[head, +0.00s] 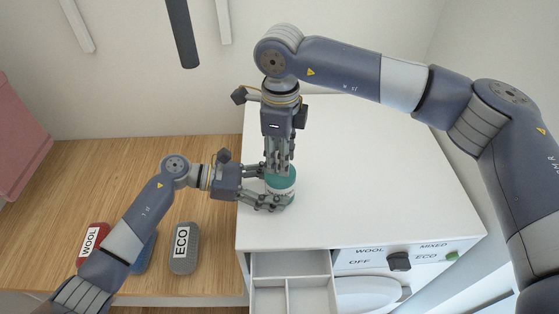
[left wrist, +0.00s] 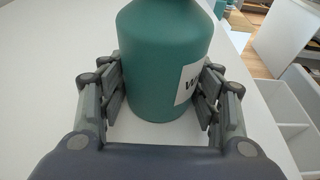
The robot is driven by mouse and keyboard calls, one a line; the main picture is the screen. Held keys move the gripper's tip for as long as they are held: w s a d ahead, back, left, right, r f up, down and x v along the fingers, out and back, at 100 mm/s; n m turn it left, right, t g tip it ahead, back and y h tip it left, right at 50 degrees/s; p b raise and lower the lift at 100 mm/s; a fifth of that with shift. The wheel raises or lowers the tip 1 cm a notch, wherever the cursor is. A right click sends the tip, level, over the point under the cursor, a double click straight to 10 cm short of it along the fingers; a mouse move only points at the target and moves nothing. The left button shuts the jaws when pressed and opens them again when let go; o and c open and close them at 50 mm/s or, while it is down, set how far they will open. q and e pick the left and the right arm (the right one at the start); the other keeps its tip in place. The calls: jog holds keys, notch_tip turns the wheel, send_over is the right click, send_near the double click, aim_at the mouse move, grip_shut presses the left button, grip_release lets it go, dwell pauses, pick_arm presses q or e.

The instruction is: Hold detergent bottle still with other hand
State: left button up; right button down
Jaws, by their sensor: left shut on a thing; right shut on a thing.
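A green detergent bottle (head: 281,183) with a white label stands upright on the white machine top (head: 380,180), near its left front edge. My left gripper (head: 272,188) comes in level from the left and is shut around the bottle's body. In the left wrist view the bottle (left wrist: 163,60) stands between my left fingers (left wrist: 155,100), its label partly hidden by the right one. My right gripper (head: 279,168) points down from above and is shut on the bottle's top. The cap is hidden by its fingers.
An open drawer (head: 283,284) with compartments sticks out at the machine's front. A dark knob (head: 399,262) sits among WOOL, OFF, MIXED and ECO labels. A grey ECO bottle (head: 184,248), a red WOOL bottle (head: 92,240) and a partly hidden blue one (head: 146,250) lie on the wooden counter (head: 110,170).

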pick_arm(q)
jog(key=shift+f, duration=0.1)
pick_arm(e)
jog(key=shift+r, duration=0.75)
dwell(0.3)
jog(key=shift+r, duration=2.05)
jog(key=d+r, duration=0.4)
jog(key=d, duration=0.4)
jog(key=shift+s, duration=0.25)
pick_arm(q)
jog(key=o, duration=1.7)
pick_arm(e)
jog(key=shift+w, duration=0.1)
